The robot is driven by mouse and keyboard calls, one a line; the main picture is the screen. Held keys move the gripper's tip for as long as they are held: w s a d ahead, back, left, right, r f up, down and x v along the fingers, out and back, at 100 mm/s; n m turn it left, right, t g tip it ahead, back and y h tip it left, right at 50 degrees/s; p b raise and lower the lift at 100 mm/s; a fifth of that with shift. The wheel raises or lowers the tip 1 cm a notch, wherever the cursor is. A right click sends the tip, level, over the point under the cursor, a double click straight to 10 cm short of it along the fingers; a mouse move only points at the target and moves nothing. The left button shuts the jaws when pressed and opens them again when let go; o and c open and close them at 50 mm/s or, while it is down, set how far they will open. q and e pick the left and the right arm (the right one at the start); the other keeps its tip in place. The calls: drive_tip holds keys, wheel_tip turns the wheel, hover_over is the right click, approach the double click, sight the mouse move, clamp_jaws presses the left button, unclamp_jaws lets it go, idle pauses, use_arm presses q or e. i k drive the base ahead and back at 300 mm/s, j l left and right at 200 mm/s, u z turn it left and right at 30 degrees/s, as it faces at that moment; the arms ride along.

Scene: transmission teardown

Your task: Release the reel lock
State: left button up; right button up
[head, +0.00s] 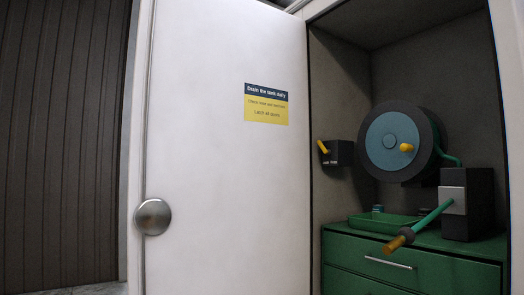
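A hose reel (391,143) with a blue-grey face and a dark rim is mounted on the back wall of the alcove at the right. A yellow handle (407,147) sticks out of its face. A small dark box (339,153) with a yellow lever (323,147) is left of the reel, on the alcove's wall. The lever is tilted, its top to the left. The lettering on the box is too small to read, and I cannot tell for sure that it is the reel lock. Neither of my grippers is in view.
A white door (222,190) with a round knob (153,217) and a yellow sign (266,105) fills the middle. A green drawer cabinet (405,268) bears a green tray (375,224). A green wand (432,217) with a brown tip juts forward from a dark holder (480,205).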

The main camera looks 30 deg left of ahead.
sight(328, 152)
drive_tip(key=u, duration=0.65)
drive_tip(key=i+l, duration=0.15)
drive_tip(key=i, duration=0.3)
drive_tip(key=i+l+z, duration=0.15)
drive_tip(key=i, duration=0.3)
drive_tip(key=i+l, duration=0.15)
drive_tip(key=i, duration=0.3)
